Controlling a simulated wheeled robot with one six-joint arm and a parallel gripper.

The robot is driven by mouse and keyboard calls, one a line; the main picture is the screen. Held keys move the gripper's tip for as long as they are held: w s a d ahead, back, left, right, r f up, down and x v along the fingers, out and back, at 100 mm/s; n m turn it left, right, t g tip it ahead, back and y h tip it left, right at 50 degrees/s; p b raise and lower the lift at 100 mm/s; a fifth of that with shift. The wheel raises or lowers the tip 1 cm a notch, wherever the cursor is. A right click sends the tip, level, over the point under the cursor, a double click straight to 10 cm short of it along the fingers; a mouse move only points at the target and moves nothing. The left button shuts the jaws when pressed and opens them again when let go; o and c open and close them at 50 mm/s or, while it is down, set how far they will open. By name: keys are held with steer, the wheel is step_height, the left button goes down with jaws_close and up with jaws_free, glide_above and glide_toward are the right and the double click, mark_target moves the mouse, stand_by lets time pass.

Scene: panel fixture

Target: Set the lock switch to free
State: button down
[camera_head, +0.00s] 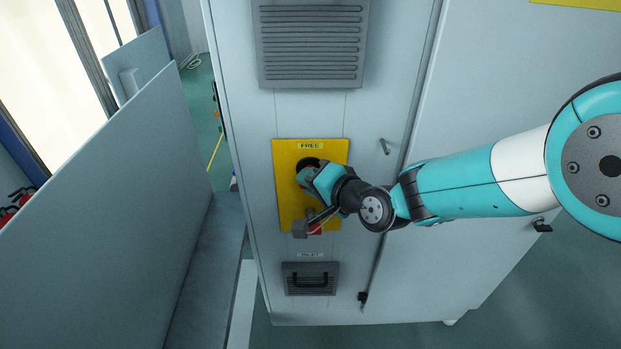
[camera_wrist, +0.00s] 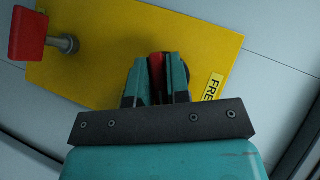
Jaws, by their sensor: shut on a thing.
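The yellow panel (camera_head: 290,205) is on the front of a pale cabinet, with a FREE label (camera_head: 310,146) at its top. The label also shows in the wrist view (camera_wrist: 213,87), to the right of the fingers. My gripper (camera_head: 306,172) is at the upper part of the panel, in front of a dark round part. In the wrist view my gripper (camera_wrist: 156,75) is shut on a narrow red switch handle (camera_wrist: 157,62). The fingers hide most of this handle, so its exact angle is hard to tell.
A second red handle (camera_wrist: 27,36) on a grey post is lower on the panel. A vent grille (camera_head: 311,45) is above the panel and a grey grille with a handle (camera_head: 310,279) below. A pale partition (camera_head: 100,220) stands at left. A small lever (camera_head: 384,146) sticks out right of the panel.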

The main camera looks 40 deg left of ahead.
steer(key=n+t+h+b, duration=0.1)
steer(key=n+h, duration=0.2)
steer(key=h, duration=0.1)
steer(key=shift+f+t, duration=0.1)
steer(key=shift+t, duration=0.3)
steer(key=n+t+h+b, duration=0.2)
steer(key=h, duration=0.2)
steer(key=shift+n+h, duration=0.3)
steer(key=shift+n, duration=0.1)
steer(key=shift+t, duration=0.3)
steer(key=c, duration=1.2)
jaws_free()
steer(key=shift+o, duration=0.2)
